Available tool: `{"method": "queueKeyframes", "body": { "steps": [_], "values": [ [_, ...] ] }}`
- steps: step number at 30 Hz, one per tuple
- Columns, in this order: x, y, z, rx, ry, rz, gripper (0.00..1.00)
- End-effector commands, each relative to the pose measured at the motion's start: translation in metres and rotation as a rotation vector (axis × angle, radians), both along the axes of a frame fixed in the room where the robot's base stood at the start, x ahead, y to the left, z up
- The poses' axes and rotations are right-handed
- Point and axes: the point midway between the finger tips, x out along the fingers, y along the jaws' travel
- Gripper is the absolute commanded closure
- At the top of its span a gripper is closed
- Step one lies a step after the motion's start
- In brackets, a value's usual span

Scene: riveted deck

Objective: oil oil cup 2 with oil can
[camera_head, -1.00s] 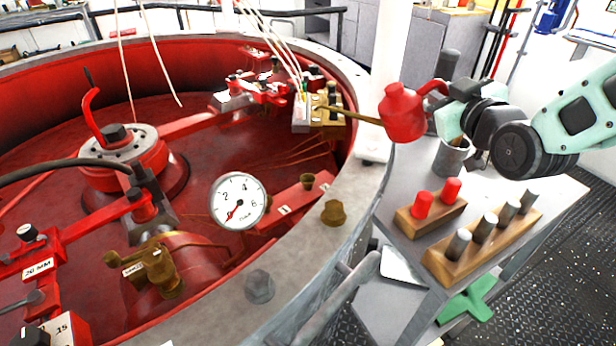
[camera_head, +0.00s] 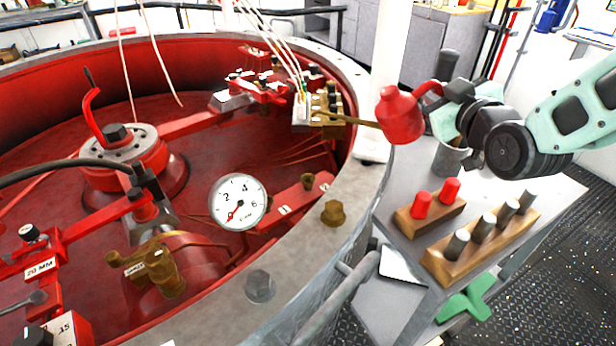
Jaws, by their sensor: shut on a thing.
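The red oil can (camera_head: 401,115) has a long thin brass spout that points left over the ring wall. The spout's tip is at or in front of the brass block (camera_head: 328,121), and I cannot tell whether they touch. My gripper (camera_head: 443,96) is shut on the oil can's handle at its right side and holds it above the ring's rim. A small brass cup (camera_head: 308,181) stands on a red bar with small white labels inside the ring. The labels are too small to read, so I cannot tell which cup is oil cup 2.
A pressure gauge (camera_head: 238,202) stands inside the big red ring. Brass (camera_head: 335,213) and grey (camera_head: 260,286) hex pieces sit on its rim. The grey cart (camera_head: 398,222) at right carries wooden blocks with pegs (camera_head: 478,250) and a grey cup (camera_head: 452,157). A white post (camera_head: 387,70) rises behind the can.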

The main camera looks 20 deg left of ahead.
Motion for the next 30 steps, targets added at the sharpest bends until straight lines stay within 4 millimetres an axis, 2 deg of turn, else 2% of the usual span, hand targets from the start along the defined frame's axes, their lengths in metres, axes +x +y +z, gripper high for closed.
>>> {"method": "queueKeyframes", "body": {
  "steps": [30],
  "values": [
    [-0.0028, 0.0070, 0.0013, -0.045, -0.022, 0.000, 1.00]
  ]
}}
